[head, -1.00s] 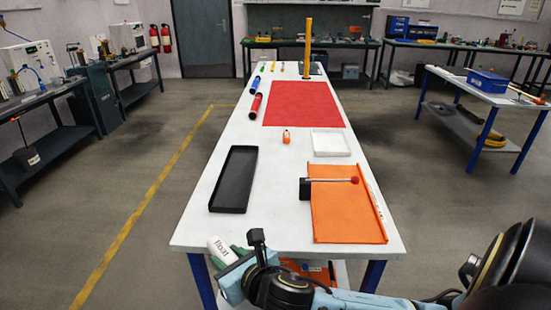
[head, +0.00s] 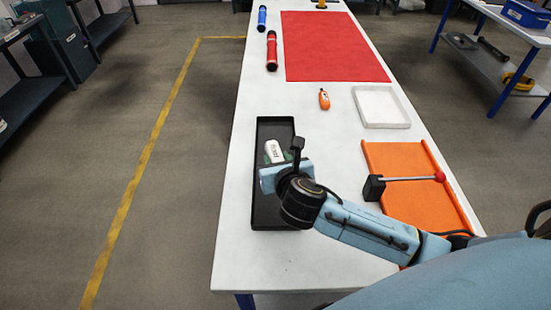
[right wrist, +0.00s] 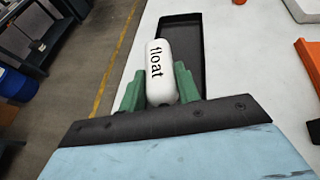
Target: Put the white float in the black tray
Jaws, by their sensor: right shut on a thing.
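The white float (right wrist: 159,72), lettered "float", is held between the green fingers of my right gripper (right wrist: 160,88) in the right wrist view. In the head view the float (head: 274,151) shows over the black tray (head: 263,128), with my right gripper (head: 270,164) just behind it. The tray also shows in the right wrist view (right wrist: 184,19), beyond the float. I cannot tell whether the float touches the tray floor. My left gripper is not in view.
A white tray (head: 381,106), an orange device (head: 324,99) and a red mat (head: 330,45) lie farther back. Red (head: 271,50) and blue (head: 262,18) tubes lie at the left edge.

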